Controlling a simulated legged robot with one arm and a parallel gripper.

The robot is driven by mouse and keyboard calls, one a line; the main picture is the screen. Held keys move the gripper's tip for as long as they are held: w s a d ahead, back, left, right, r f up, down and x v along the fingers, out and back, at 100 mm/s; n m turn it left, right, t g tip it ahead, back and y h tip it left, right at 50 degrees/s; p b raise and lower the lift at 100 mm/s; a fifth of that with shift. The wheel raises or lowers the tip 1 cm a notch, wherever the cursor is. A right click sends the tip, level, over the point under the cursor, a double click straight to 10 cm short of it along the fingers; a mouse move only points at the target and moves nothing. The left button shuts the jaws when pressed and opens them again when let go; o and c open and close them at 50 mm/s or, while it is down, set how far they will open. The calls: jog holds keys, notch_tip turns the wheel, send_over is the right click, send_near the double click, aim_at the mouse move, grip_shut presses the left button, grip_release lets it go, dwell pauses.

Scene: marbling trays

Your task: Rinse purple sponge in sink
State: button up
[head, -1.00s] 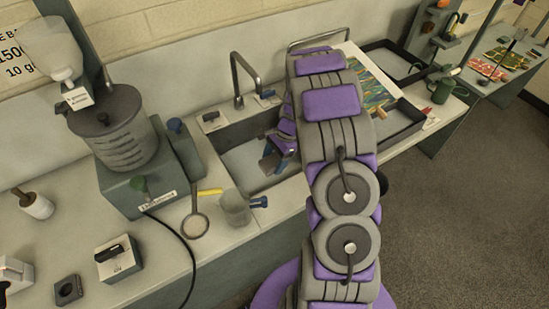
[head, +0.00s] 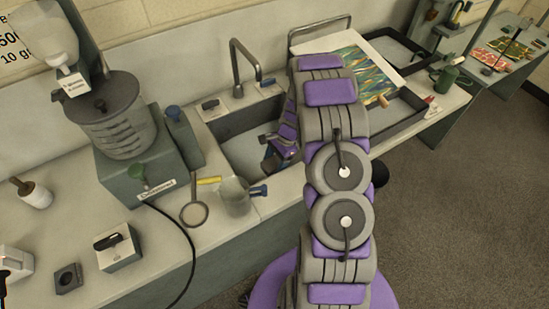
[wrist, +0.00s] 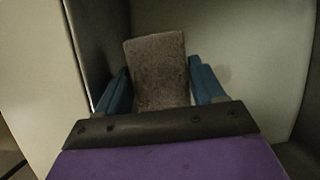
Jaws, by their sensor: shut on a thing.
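My gripper (head: 272,163) reaches down into the sink (head: 238,148), near its front right part, in the head view. In the wrist view my gripper (wrist: 160,75) has its blue fingers on both sides of a rough, grey-brown block (wrist: 158,68), which looks like the sponge. Its colour does not read as clearly purple in this dim light. The block stands out past the fingertips towards the sink's inside. Pale and dark sink walls surround it in the wrist view. The faucet (head: 237,68) stands at the sink's back edge. No running water can be made out.
A grey jug (head: 234,196) and a strainer (head: 195,212) sit left of the sink's front edge. A machine with a grey bucket (head: 115,125) stands further left. A tray with a marbled sheet (head: 362,75) lies right of the sink, behind my arm.

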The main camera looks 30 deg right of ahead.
jog(key=shift+f+b, duration=0.3)
jog(key=shift+f, duration=4.5)
jog(key=shift+o, duration=0.7)
jog(key=shift+c, duration=0.5)
jog(key=shift+w, duration=0.15)
